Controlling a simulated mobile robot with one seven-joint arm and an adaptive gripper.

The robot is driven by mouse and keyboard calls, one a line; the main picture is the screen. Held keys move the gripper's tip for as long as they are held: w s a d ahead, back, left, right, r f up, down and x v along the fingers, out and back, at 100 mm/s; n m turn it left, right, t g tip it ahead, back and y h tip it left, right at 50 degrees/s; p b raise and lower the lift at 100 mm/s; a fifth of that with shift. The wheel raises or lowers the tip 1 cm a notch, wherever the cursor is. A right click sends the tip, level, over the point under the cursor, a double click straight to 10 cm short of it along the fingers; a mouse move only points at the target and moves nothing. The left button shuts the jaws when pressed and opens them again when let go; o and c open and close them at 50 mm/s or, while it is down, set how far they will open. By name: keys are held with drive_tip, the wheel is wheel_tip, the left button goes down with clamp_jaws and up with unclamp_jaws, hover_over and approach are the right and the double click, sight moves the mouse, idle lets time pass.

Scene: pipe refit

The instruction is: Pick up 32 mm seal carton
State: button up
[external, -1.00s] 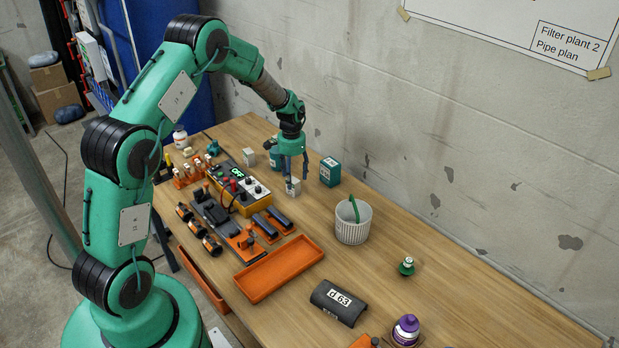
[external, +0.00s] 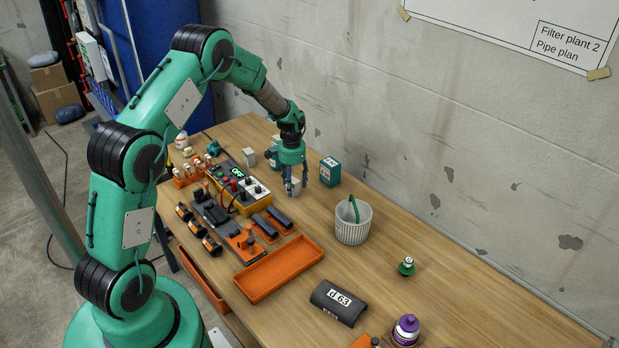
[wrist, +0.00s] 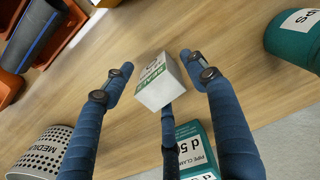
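A small white carton with a green seals label (wrist: 158,82) stands on the wooden table. Its size marking is not readable. My gripper (wrist: 160,82) is open, with its blue fingers spread around the carton. Gaps show between the carton and the left and right fingers; the third finger is close by its lower edge, and I cannot tell whether it touches. In the external view my gripper (external: 294,185) is low over the table, and the carton (external: 295,187) is partly hidden by the fingers.
A teal pipe clamp box (external: 330,171) stands just right of my gripper, and a teal tub (external: 273,154) behind it. A white basket (external: 353,222), an orange tray (external: 280,268) and a control box (external: 240,188) are nearby.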

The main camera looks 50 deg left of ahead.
sight(293, 180)
drive_tip(key=c, duration=1.1)
drive_tip(key=shift+r, duration=0.15)
wheel_tip(293, 180, up, 10)
drive_tip(key=shift+f+p, duration=0.15)
drive_tip(key=shift+p, duration=0.95)
